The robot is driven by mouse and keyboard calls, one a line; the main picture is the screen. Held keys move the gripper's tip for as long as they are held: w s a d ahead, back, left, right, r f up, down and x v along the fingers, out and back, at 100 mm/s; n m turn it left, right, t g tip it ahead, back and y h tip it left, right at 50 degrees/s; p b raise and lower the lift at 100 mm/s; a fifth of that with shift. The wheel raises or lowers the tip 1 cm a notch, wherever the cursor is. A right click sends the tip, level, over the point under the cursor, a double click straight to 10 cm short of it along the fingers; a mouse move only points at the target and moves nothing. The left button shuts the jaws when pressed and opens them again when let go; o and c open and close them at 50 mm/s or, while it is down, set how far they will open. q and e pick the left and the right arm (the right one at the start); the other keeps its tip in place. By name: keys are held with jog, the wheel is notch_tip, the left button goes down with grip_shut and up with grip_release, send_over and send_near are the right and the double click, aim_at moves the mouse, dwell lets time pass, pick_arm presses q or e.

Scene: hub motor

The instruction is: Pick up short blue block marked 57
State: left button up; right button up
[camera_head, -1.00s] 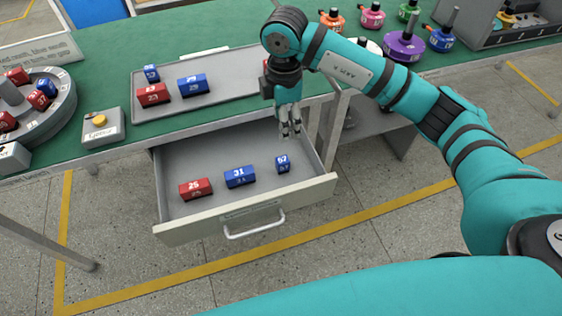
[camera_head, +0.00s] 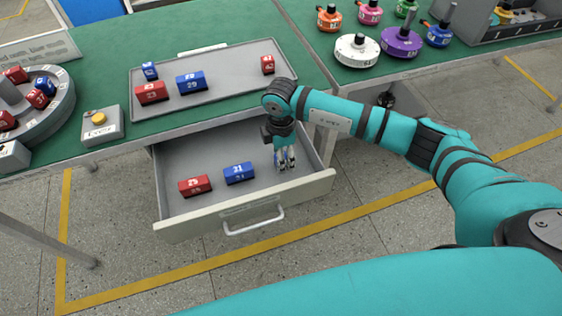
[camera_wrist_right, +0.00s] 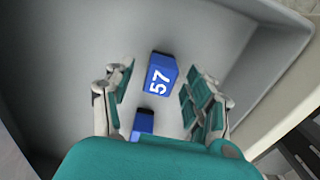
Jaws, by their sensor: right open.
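The short blue block marked 57 (camera_wrist_right: 161,74) lies in the open drawer (camera_head: 160,200). In the right wrist view it sits between the fingers of my right gripper (camera_wrist_right: 155,100), which is open, with a gap on each side. In the head view my right gripper (camera_head: 286,163) points down into the right part of the drawer and hides the block. A blue block marked 31 (camera_head: 239,173) and a red block marked 25 (camera_head: 195,185) lie to its left in the drawer. My left gripper is not in view.
A grey tray (camera_head: 225,88) on the green table holds red and blue blocks. A yellow button box (camera_head: 101,125) and a round holder (camera_head: 62,100) stand at the left. The drawer's right wall and front panel (camera_head: 300,197) are close to the right gripper.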

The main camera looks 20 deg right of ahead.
jog(key=shift+f, duration=0.5)
grip_shut()
